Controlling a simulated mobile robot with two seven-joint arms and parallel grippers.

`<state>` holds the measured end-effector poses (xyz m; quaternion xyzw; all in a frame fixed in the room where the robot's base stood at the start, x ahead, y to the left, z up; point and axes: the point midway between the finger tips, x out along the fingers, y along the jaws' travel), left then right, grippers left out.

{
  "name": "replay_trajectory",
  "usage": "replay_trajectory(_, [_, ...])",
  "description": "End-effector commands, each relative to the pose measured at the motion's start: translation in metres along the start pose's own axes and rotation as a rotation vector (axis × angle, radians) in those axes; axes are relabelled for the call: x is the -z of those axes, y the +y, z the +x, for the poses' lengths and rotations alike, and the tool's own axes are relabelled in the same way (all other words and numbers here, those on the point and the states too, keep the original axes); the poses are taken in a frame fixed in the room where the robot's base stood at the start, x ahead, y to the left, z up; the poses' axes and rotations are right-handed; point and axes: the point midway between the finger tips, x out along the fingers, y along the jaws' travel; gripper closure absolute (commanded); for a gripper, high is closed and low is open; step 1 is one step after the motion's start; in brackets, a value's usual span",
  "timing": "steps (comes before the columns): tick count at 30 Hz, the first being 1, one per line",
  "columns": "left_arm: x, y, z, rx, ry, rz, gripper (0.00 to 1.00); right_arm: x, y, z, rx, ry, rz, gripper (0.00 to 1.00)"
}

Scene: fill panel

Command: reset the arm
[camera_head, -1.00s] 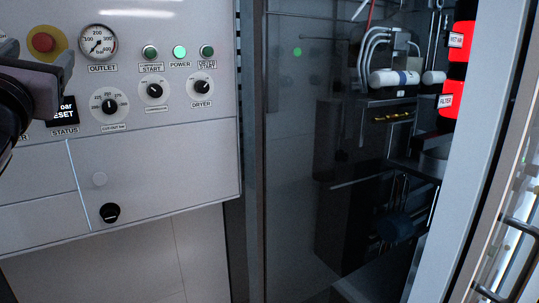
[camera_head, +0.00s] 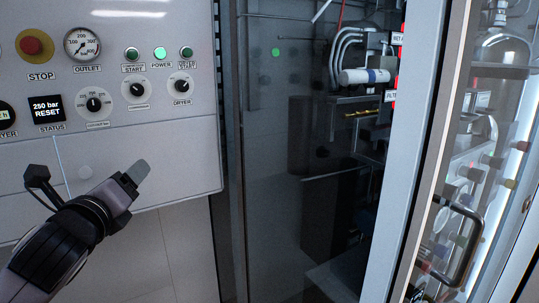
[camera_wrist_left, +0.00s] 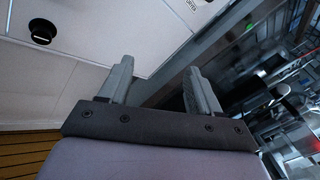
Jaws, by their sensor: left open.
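My left gripper (camera_head: 133,178) is in front of the lower part of the control panel (camera_head: 110,90) in the head view, below the dials. In the left wrist view its two grey fingers (camera_wrist_left: 155,85) stand apart with nothing between them. The panel carries a red stop button (camera_head: 33,44), an outlet gauge (camera_head: 82,45) and a status display (camera_head: 47,108) reading "250 bar RESET". The green power light (camera_head: 160,54) glows between two start buttons. My right gripper is not in view.
A dark glass-fronted cabinet (camera_head: 275,180) stands right of the panel, with hoses and a white cylinder (camera_head: 365,76) inside. A framed door with a black handle (camera_head: 458,240) is at the far right. A black knob (camera_wrist_left: 42,31) shows on the panel in the left wrist view.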

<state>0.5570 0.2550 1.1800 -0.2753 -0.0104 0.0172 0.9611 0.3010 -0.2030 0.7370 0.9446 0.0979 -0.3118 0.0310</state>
Motion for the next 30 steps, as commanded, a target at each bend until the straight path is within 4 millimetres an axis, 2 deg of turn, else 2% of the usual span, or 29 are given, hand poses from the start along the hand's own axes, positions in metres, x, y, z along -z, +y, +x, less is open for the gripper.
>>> replay_trajectory(1, [0.031,0.011,0.0,-0.008,0.058,-0.116,0.37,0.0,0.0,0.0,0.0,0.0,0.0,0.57])
replay_trajectory(8, [0.143,0.056,-0.02,-0.095,0.244,-0.667,0.37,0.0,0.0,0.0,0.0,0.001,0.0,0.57])
replay_trajectory(12, [0.207,0.084,-0.048,-0.201,0.319,-1.01,0.37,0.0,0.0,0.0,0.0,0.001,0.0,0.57])
replay_trajectory(14, [0.233,0.096,-0.062,-0.257,0.338,-1.158,0.37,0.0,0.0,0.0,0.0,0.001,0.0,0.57])
replay_trajectory(18, [0.288,0.125,-0.104,-0.408,0.35,-1.498,0.37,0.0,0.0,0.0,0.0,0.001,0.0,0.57])
replay_trajectory(24, [0.352,0.164,-0.178,-0.655,0.27,-1.96,0.37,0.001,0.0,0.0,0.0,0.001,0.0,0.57])
replay_trajectory(30, [0.387,0.188,-0.24,-0.834,0.132,-2.271,0.37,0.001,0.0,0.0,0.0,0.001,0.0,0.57])
